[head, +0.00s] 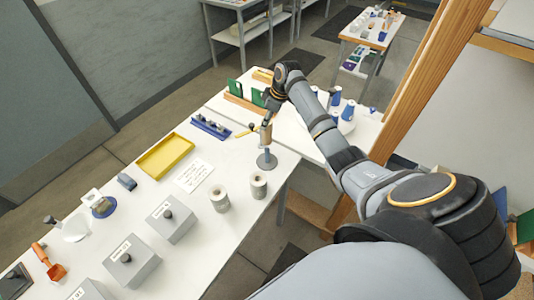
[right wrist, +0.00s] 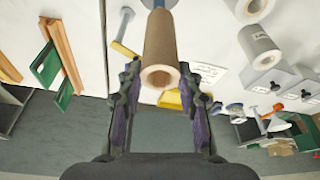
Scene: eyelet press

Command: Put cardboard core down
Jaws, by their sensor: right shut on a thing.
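The cardboard core (head: 266,134) is a short brown tube, held roughly upright at the top of a grey post with a round base (head: 266,161). In the right wrist view the core (right wrist: 160,45) lies between my fingers with its open end toward the camera, and the bluish post (right wrist: 150,3) shows beyond it. I cannot tell how far the core is around the post. My right gripper (head: 268,116) is shut on the core; its fingers also show in the right wrist view (right wrist: 160,88). My left gripper is not in view.
Two pale rolls (head: 219,200) (head: 258,184) stand near the post on the white table (head: 225,250). A yellow tray (head: 165,157), a printed sheet (head: 193,175), a blue rack (head: 210,127) and grey boxes (head: 170,220) lie leftward. Blue-and-white items (head: 348,110) stand behind my arm.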

